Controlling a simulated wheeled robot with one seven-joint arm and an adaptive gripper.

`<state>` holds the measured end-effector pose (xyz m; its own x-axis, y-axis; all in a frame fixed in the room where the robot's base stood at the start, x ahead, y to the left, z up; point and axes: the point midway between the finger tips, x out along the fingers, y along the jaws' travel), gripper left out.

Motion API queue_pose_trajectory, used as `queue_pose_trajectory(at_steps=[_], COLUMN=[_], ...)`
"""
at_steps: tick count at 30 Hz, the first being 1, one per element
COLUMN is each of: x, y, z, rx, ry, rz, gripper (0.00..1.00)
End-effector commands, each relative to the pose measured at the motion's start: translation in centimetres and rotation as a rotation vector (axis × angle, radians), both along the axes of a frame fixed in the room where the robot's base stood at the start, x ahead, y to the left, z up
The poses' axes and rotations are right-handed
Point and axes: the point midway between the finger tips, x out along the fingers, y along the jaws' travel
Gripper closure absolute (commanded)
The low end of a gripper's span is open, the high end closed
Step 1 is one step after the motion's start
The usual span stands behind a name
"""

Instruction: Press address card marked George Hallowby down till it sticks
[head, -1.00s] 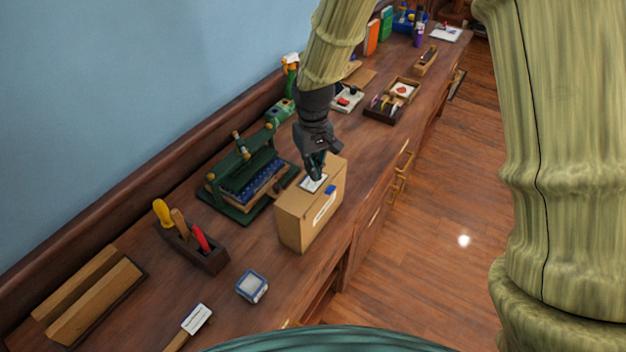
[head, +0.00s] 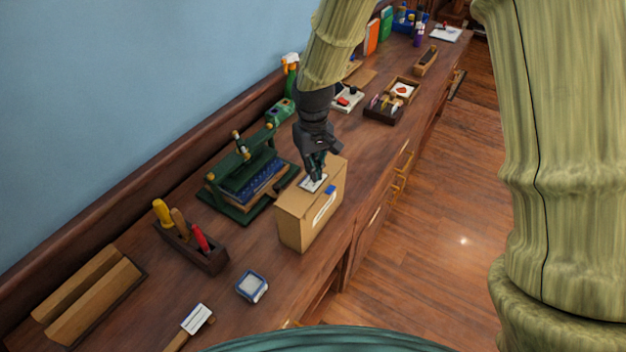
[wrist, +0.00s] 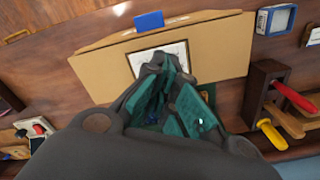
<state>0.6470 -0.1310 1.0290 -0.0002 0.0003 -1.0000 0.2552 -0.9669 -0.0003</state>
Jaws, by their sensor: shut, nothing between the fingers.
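The address card (head: 312,184) is a small white card with a dark border, lying on the top face of a tan cardboard box (head: 297,228). It also shows in the wrist view (wrist: 158,54), partly covered by my fingers, and its writing is too small to read. My gripper (head: 317,174) is shut and empty, pointing down with its fingertips at the card. In the wrist view the dark green fingers (wrist: 170,80) overlap the card's near part. I cannot tell how firmly the tips touch it. The box stands upright on the wooden counter (head: 225,285).
A green book press (head: 240,180) stands just left of the box. A tool holder (head: 205,255), a blue-white square container (head: 251,287) and a white-headed tool (head: 197,319) lie nearer. Small trays (head: 382,109) stand farther back. The counter's front edge runs close to the box's right.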

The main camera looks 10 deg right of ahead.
Motion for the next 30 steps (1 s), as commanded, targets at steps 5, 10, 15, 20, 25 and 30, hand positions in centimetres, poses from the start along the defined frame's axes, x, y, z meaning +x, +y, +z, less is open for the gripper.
queue_pose_trajectory(at_steps=[5,10,15,20,25,30], x=[0.0,0.0,0.0,0.0,0.0,0.0], y=[0.0,0.0,0.0,0.0,0.0,0.0], z=[-0.3,-0.6,-0.8,-1.1,-1.3,-1.6], rx=[0.000,0.000,0.000,0.000,0.000,0.000], ry=[0.000,0.000,0.000,0.000,0.000,0.000], rz=[0.000,0.000,0.000,0.000,0.000,0.000], gripper=[1.00,1.00,1.00,1.00,1.00,1.00])
